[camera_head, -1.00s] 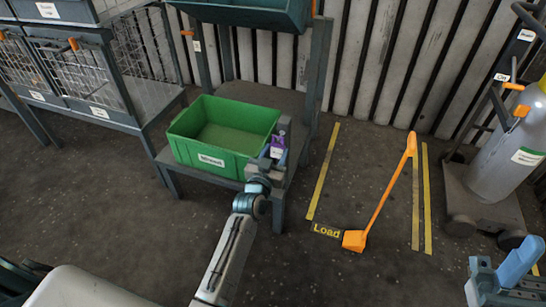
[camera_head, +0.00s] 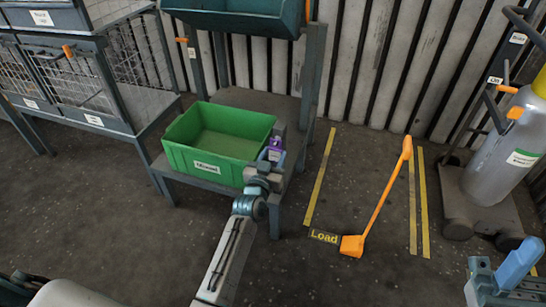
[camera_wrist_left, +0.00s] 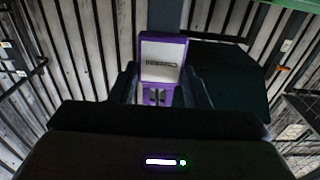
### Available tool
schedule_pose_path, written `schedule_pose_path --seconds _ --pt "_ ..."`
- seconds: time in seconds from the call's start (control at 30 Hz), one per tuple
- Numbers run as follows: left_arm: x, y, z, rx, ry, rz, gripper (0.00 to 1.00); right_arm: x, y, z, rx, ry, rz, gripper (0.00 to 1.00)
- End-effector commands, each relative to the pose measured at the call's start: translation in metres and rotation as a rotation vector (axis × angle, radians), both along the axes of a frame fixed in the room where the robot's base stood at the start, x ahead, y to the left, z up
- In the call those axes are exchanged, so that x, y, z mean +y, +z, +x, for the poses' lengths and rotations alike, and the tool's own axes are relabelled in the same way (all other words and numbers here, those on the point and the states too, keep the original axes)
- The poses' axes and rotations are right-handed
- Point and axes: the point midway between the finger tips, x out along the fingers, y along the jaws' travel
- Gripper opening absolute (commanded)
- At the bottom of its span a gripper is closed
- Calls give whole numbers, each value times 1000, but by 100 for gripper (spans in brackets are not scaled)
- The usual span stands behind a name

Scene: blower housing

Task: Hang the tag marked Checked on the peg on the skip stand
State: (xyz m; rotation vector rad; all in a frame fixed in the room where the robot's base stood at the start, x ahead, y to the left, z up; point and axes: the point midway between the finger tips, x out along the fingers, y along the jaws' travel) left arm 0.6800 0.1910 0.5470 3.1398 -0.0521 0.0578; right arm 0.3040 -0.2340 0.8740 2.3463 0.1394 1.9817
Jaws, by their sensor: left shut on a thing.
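My left gripper (camera_head: 266,164) is by the front right corner of a green bin. It is shut on a purple and white tag (camera_head: 275,149), which shows upright between the fingers in the left wrist view (camera_wrist_left: 163,58). Its dark print is blurred there, so I cannot surely read it. The stand (camera_head: 308,85) carries a teal skip (camera_head: 235,18) on top. An orange peg (camera_head: 182,40) sticks out at its left post, with a small white label (camera_head: 192,53) just below it.
The green bin (camera_head: 203,170) sits on the stand's low shelf, close left of my gripper. Mesh cages (camera_head: 85,80) stand left. An orange shovel (camera_head: 378,205) lies by the yellow floor lines. A gas cylinder (camera_head: 508,145) stands on a trolley right. Floor in front is clear.

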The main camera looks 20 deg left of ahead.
Motion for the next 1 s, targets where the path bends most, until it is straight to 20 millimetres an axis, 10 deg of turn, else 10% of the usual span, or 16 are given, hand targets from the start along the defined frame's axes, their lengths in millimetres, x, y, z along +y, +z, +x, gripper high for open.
schedule_pose_path --seconds 0.1,0.13,0.27,0.67,1.0 --pt "0 0 0 0 0 0 21 0 0 0 2 0 1 47" --pt "0 0 0 0 0 0 46 0 0 0 2 0 1 47" --pt "0 0 0 0 0 0 68 0 -1 0 4 -1 1 47" --pt "0 -2 -11 1 0 -1 68 0 -2 0 4 0 1 47" --pt "2 -6 -75 2 0 -1 68 0 -6 0 -4 0 3 47"
